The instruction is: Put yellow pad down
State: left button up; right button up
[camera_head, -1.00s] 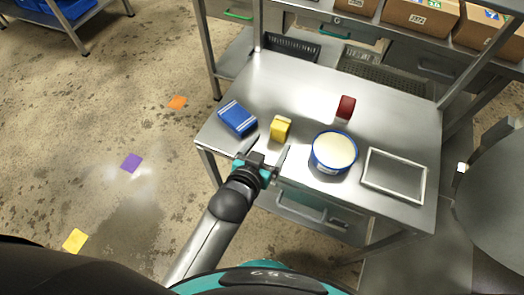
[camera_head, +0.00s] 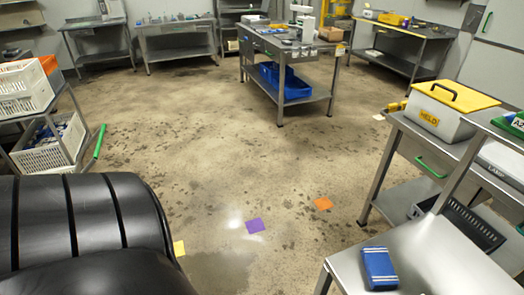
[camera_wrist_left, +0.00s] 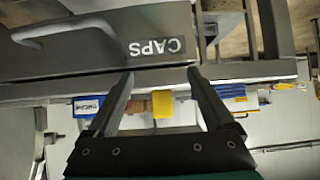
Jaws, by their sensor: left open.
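The yellow pad (camera_wrist_left: 162,104) is a small yellow block standing on the metal table (camera_wrist_left: 265,69), seen upside down in the left wrist view. My left gripper (camera_wrist_left: 161,76) is open and empty in front of the table edge. The pad shows between the two fingers but farther off, apart from them. The head view has turned away, and neither the pad nor a gripper shows there. My right gripper is in no view.
A blue pack (camera_head: 379,268) lies on the table, beside the pad in the wrist view. A red block (camera_wrist_left: 137,104) and a tub (camera_wrist_left: 86,106) stand on the other side. A drawer marked CAPS (camera_wrist_left: 100,45) is under the tabletop.

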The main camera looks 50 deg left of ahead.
pick_arm(q)
jog(key=s+a+f+g+y, duration=0.1)
jog(key=s+a+f+g, duration=0.2)
jog(key=s+f, duration=0.5)
jog(key=s+a+f+g+y, duration=0.1)
jog(key=s+a+f+g, duration=0.2)
jog(key=s+a+f, duration=0.3)
jog(key=s+a+f+n+g+y, duration=0.1)
jog(key=s+a+f+g, duration=0.2)
jog(key=s+f, duration=0.8)
jog(key=s+a, duration=0.2)
jog(key=shift+s+f+g, duration=0.25)
jog(key=shift+s+g, duration=0.05)
jog(key=shift+s, duration=0.1)
notch_tip(320, 180, down, 4)
jog(key=b, duration=0.4)
jog(key=shift+f+b, duration=0.25)
jog(key=shift+b, duration=0.05)
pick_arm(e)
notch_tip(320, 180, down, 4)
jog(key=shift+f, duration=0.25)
